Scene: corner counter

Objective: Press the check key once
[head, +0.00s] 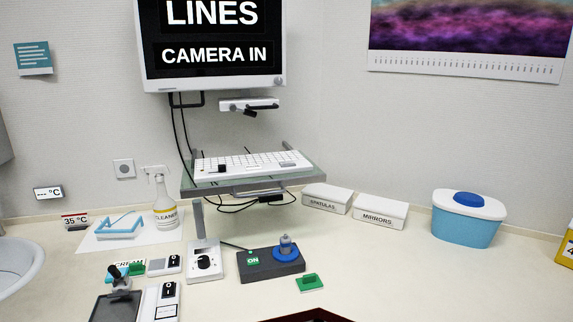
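No key marked "check" can be made out in the head view. Several small controls stand on the counter. Two white units with black rocker switches, one behind (166,265) and one in front (160,303), stand at the lower left. A white keyboard (252,162) lies on a raised shelf. Neither of my grippers is in view.
A screen reading "LINES" and "CAMERA IN" (212,82) hangs above the shelf (250,183). A green block (310,283) lies near the front. A cleaner bottle (164,207), white boxes (327,198) and a blue-lidded tub (468,222) stand behind. The right counter (440,280) is clear.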

